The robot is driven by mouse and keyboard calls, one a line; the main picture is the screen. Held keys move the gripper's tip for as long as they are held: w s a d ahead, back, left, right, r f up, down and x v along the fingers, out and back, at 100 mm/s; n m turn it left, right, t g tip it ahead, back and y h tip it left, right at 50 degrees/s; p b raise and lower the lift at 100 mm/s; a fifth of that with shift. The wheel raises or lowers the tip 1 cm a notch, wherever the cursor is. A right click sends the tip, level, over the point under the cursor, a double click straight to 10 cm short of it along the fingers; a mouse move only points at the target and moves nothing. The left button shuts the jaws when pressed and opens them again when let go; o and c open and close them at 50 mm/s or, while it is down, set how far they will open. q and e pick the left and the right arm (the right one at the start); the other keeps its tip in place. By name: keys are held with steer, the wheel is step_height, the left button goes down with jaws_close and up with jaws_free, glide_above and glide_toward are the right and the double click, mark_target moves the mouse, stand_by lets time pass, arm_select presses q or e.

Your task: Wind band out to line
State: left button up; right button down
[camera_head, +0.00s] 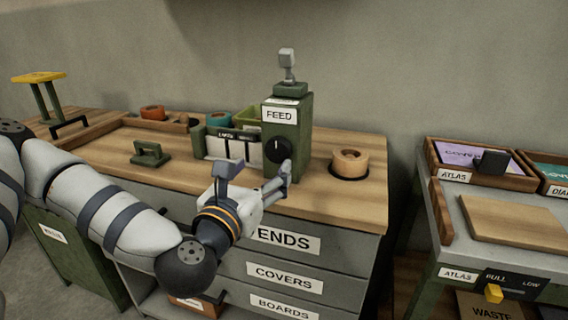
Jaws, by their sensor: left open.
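The green feed box (288,110) stands upright on the wooden bench top, with a white FEED label and a dark round knob (277,146) on its front face. A tan roll (350,162) sits on a dark round base just right of the box. My left gripper (285,176) is open and in front of the box, low and slightly right of the knob. I cannot tell whether its fingers touch the box. I cannot make out a band or a line mark. My right gripper is not in view.
Left of the box are a card holder (232,145), a green block with a handle (150,153) and coloured rolls (153,113). Labelled drawers (283,277) are below. A second table with trays (480,162) and a wooden board (515,224) stands right, across a gap.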

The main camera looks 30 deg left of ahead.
mark_target(276, 152)
arm_select(q)
steer(key=x, duration=0.5)
steer(key=shift+w+p, duration=0.4)
steer(key=shift+w, duration=0.05)
steer(key=shift+w+a, duration=0.15)
steer(key=shift+w, duration=0.45)
steer(key=shift+c, duration=0.4)
steer(key=c, duration=1.1)
